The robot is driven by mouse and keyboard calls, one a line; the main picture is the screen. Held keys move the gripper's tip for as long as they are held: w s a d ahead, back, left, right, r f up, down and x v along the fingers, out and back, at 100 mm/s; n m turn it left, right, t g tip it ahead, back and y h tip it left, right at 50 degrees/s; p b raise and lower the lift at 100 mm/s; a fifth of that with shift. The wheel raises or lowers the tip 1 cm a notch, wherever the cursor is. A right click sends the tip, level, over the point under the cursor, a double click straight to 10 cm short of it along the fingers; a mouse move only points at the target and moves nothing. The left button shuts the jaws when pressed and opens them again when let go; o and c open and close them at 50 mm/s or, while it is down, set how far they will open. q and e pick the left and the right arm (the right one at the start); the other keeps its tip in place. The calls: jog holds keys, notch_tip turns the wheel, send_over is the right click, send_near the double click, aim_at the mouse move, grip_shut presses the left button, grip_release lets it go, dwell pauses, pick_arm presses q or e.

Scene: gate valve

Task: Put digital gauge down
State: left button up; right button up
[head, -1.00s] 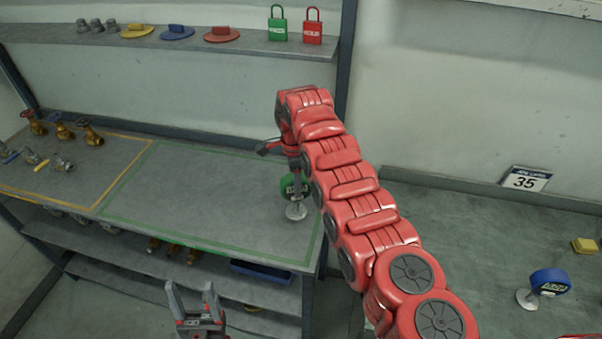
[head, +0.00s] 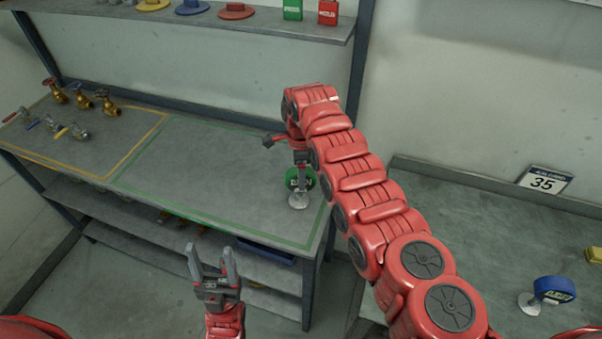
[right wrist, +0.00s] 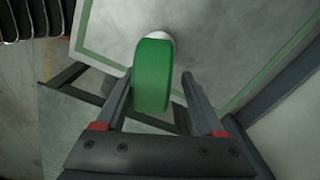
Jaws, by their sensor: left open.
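The green digital gauge (head: 294,181) stands upright on its round pale base on the shelf's grey worktop, inside the green outline near its right end. My right gripper (head: 302,180) is over it from above, partly covering its face. In the right wrist view the green gauge (right wrist: 153,78) is between the fingers of my right gripper (right wrist: 158,88). The fingers are apart, with a visible gap on the right side; contact on the left side is unclear. My left gripper (head: 212,262) is open and empty, pointing up in front of the lower shelves.
A blue gauge (head: 554,290) stands on the right-hand table (head: 450,215) near the number 35 sign (head: 543,181). Several brass valves (head: 82,98) sit in the yellow-outlined area on the left. A shelf post (head: 366,60) rises behind my right arm. The middle of the worktop is clear.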

jog(key=shift+s+d+f, duration=0.1)
jog(key=shift+s+d, duration=0.05)
jog(key=shift+d, duration=0.1)
jog(key=shift+a, duration=0.2)
jog(key=shift+r, duration=0.25)
notch_tip(320, 180, up, 8)
jog(key=b, duration=0.3)
jog(key=shift+a+r, duration=0.1)
notch_tip(320, 180, up, 3)
jog(key=shift+f, duration=0.2)
jog(key=shift+r+p, duration=0.3)
jog(key=shift+r, duration=0.25)
jog(key=shift+f, duration=0.1)
